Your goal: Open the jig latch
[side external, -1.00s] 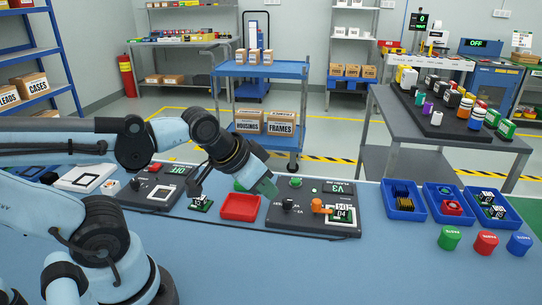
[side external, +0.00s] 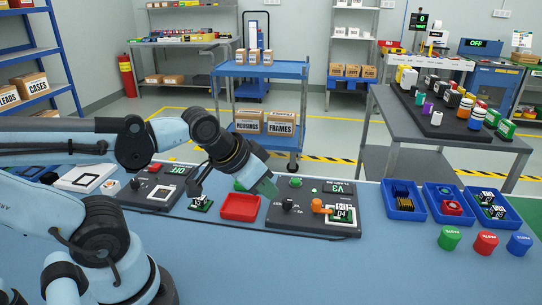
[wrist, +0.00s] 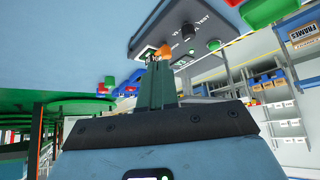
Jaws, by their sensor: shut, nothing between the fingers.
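The jig latch is an orange lever (side external: 319,207) with a knob-like end. It sits on the dark fixture panel (side external: 285,222), beside a framed square holding a green board with white blocks (side external: 343,214). My gripper (side external: 272,191) has green fingers, is shut and empty, and points down toward the panel's left part, left of the lever. In the wrist view the green fingers (wrist: 154,62) point at the panel, with the orange lever (wrist: 165,50) just beyond their tips. The gap between fingers and lever is hard to judge there.
Black knobs (side external: 287,204) and a green button (side external: 295,182) stand on the panel. A red tray (side external: 240,218) is to its left, near another dark panel (side external: 128,197). Blue bins (side external: 404,214) and coloured caps (side external: 486,243) lie to the right. The front table is clear.

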